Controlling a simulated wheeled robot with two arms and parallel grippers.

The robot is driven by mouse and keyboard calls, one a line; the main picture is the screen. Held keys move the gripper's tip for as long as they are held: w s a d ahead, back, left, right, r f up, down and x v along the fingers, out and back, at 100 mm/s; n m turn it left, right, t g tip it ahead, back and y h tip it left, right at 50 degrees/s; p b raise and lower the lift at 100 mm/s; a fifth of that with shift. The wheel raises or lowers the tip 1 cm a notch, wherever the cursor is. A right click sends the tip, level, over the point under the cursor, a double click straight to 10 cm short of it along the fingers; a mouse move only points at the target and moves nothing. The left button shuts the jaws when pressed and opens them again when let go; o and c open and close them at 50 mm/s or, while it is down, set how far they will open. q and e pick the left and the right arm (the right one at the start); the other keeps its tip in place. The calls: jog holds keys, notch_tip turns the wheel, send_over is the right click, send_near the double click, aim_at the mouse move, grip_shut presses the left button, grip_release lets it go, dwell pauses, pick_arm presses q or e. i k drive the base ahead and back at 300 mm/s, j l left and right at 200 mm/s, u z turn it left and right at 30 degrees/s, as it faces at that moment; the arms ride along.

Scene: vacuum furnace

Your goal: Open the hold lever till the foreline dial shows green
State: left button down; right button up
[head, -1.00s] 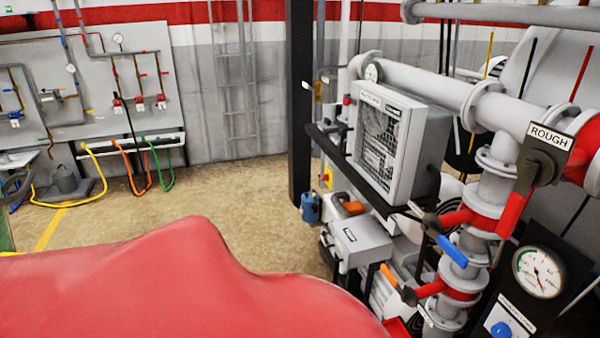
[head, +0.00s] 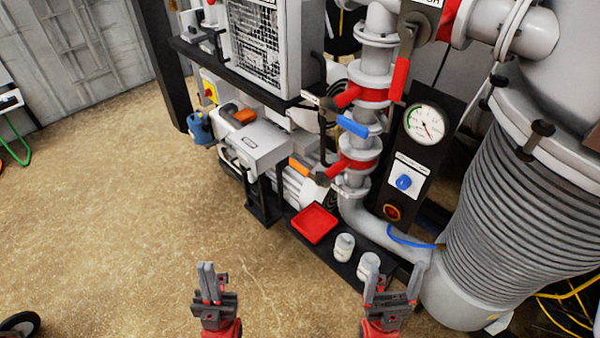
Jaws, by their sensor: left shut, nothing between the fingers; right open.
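A round white dial (head: 424,124) with a green arc on its left side sits on a black panel at the right; its needle seems to point down and right, off the green. To its left, a vertical grey pipe carries a blue-handled lever (head: 352,126) and, below it, an orange-handled lever (head: 300,167). A long red lever (head: 400,79) hangs above them. I cannot read which one is the hold lever. My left gripper (head: 206,267) is shut and empty, low in the view over the floor. My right gripper (head: 381,270) is open and empty, below the pipe and apart from every lever.
A red tray (head: 313,223) and two white jars (head: 343,247) stand on a black base below the pipe. A large ribbed bellows (head: 525,200) fills the right. The floor (head: 120,210) at left is clear.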

aim_at(300, 168)
jog(key=i+j+u, duration=0.35)
jog(key=i+u, duration=0.4)
